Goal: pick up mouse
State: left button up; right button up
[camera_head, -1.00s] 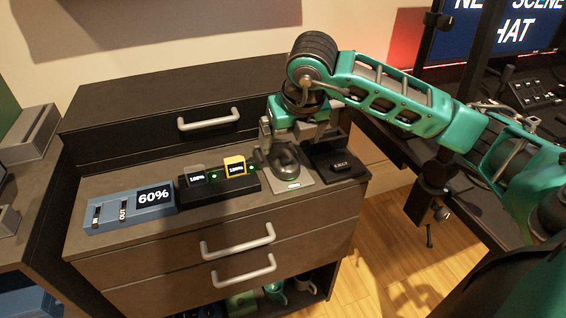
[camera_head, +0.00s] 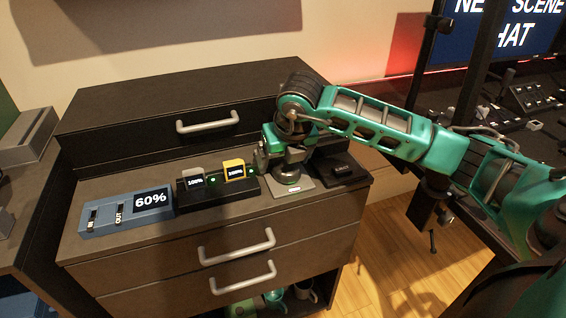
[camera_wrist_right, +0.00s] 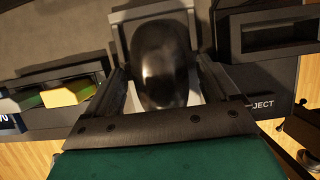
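The mouse (camera_wrist_right: 163,65) is dark, glossy and rounded. It sits on a light grey pad (camera_wrist_right: 118,18) on top of the drawer cabinet. In the head view the mouse (camera_head: 287,177) is partly hidden under my right gripper (camera_head: 284,165). In the right wrist view, the fingers of my right gripper (camera_wrist_right: 164,82) stand on either side of the mouse. Strips of pale pad show between the mouse and the fingers, so the gripper is open around it and not closed on it. My left gripper is not in view.
A black device (camera_head: 343,171) stands just right of the pad. Battery chargers (camera_head: 218,187) with a yellow and a grey block stand to the left. A blue device reading 60% (camera_head: 127,211) is farther left. The raised cabinet back (camera_head: 185,105) rises behind.

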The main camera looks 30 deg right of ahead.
jog(key=c, duration=0.9)
jog(key=shift+c, duration=0.4)
jog(key=shift+r, duration=0.15)
